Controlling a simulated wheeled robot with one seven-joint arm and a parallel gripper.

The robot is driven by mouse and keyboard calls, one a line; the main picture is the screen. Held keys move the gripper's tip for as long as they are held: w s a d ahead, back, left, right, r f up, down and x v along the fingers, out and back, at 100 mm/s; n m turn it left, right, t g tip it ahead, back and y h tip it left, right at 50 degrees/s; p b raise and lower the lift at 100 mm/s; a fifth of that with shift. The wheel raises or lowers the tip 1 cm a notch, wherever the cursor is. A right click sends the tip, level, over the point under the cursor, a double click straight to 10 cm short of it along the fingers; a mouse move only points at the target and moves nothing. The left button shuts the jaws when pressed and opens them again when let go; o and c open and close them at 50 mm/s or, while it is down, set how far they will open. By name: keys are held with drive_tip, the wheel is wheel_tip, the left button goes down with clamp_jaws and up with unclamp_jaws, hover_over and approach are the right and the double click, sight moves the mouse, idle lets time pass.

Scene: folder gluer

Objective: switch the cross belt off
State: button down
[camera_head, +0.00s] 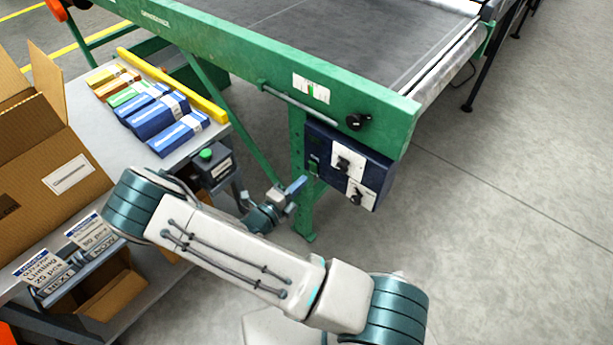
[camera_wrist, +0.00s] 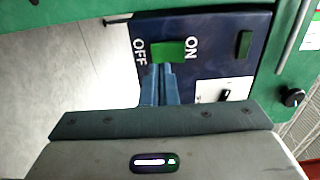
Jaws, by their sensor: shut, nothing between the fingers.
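A dark blue control box (camera_head: 378,171) hangs under the green machine frame. In the wrist view the box (camera_wrist: 262,27) has a face with the words OFF on the left and ON on the right. A green switch piece (camera_wrist: 174,51) sits between those words. My gripper (camera_wrist: 160,67) is shut and empty, its blue fingertips at the lower edge of the green piece. I cannot tell whether they touch it. In the head view my gripper (camera_head: 298,186) is just left of the box. No label naming the cross belt is readable.
White plates with black switches (camera_head: 347,163) (camera_head: 358,192) are on the box. A black knob (camera_head: 357,122) and a grey rod (camera_head: 298,102) are above it. A table with blue cartons (camera_head: 158,117), a green button box (camera_head: 211,163) and a large carton (camera_head: 50,150) stands left. Floor at right is clear.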

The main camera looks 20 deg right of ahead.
drive_tip(key=v, duration=1)
drive_tip(key=shift+s+a+f+p, duration=0.2)
drive_tip(key=shift+a+f+p, duration=0.1)
drive_tip(key=shift+a+p, duration=0.1)
drive_tip(key=s+d+r+n+g+y+p, duration=0.2)
drive_tip(key=r+n, duration=0.7)
drive_tip(key=r, duration=0.6)
drive_tip(key=s+d+r+n+g+y+p, duration=0.3)
drive_tip(key=s+d+r+n+y+p, duration=0.2)
drive_tip(key=r+n+p, duration=0.5)
drive_tip(key=s+d+r+n+g+y+p, duration=0.2)
drive_tip(key=s+r+n+y+p, duration=0.4)
drive_tip(key=r, duration=1.6)
drive_tip(key=d+n+y, duration=0.1)
drive_tip(key=n+y, duration=0.1)
drive_tip(key=n, duration=0.2)
drive_tip(key=shift+s+d+r+g+p, duration=0.15)
drive_tip(key=shift+d+g+p, duration=0.15)
drive_tip(key=shift+g+p, duration=0.1)
